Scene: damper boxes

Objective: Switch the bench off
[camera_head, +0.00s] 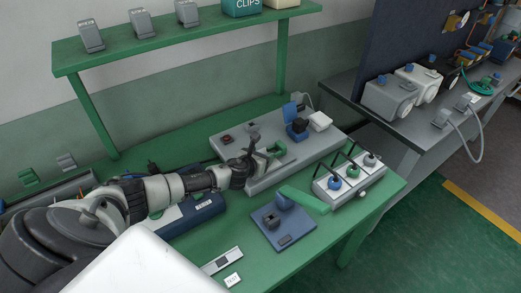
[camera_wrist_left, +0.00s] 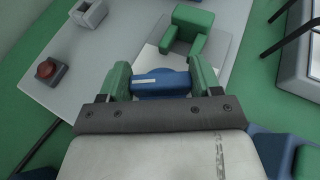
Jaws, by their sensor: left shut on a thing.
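A round red button (camera_head: 227,138) on a dark base sits at the left end of the grey bench plate (camera_head: 225,152). It also shows at the left of the left wrist view (camera_wrist_left: 46,68). I cannot tell whether it is pressed. My left gripper (camera_head: 249,158) is over the plate, to the right of and nearer than the button. In the left wrist view its two green fingers (camera_wrist_left: 160,80) are shut on a blue round part (camera_wrist_left: 160,86) with a white mark. In the head view that part is hard to make out. My right gripper is not in view.
A green U-shaped holder (camera_wrist_left: 187,28) stands on the plate just beyond the held part. A small grey block (camera_wrist_left: 89,13) is beyond the button. A white box with knobs (camera_head: 349,184) and a blue plate (camera_head: 284,226) stand on the green table. A shelf (camera_head: 175,40) runs behind.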

